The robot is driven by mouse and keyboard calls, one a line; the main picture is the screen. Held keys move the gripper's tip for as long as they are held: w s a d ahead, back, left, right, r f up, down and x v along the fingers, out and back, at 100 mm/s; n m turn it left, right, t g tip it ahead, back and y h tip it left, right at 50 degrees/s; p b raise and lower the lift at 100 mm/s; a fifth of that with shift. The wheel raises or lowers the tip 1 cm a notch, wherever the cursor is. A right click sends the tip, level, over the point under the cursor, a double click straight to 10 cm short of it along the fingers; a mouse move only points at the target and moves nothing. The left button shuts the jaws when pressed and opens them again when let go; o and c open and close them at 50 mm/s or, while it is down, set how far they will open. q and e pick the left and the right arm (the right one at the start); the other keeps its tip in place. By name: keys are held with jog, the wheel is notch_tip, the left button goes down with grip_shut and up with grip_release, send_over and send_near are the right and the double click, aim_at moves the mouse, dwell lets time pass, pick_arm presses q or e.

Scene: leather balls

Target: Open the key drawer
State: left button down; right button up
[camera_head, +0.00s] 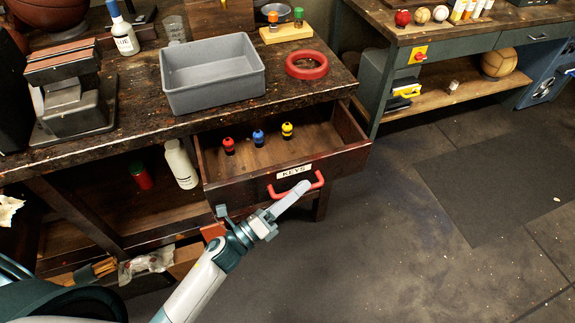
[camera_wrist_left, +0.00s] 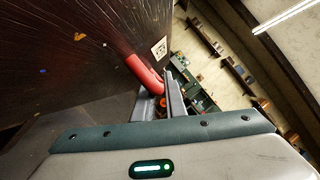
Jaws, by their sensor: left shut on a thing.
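The key drawer (camera_head: 240,190), dark wood with a white KEYS label (camera_head: 294,171), is pulled out from under the workbench. A red (camera_head: 228,147), a blue (camera_head: 258,138) and a yellow (camera_head: 287,130) small object stand inside it. Its red handle (camera_head: 319,180) is on the front; the handle also shows in the left wrist view (camera_wrist_left: 140,72). My left gripper (camera_head: 294,196) is at the handle and shut on it; its fingers (camera_wrist_left: 167,97) meet the red bar in the left wrist view. My right gripper is not in view.
The workbench top (camera_head: 130,110) carries a grey bin (camera_head: 212,75), a red ring (camera_head: 306,65) and a white bottle (camera_head: 124,38). A shelf below holds a cream bottle (camera_head: 181,165) and a red can (camera_head: 140,175). The floor (camera_head: 400,250) to the right is clear.

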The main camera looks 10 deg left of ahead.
pick_arm(q)
jog(key=s+d, duration=0.6)
jog(key=s, duration=0.3)
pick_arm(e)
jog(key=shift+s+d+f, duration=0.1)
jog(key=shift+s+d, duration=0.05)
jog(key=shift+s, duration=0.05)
pick_arm(q)
jog(key=shift+f, duration=0.1)
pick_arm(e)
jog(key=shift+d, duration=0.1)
pick_arm(q)
jog(key=c, duration=2.1)
grip_release()
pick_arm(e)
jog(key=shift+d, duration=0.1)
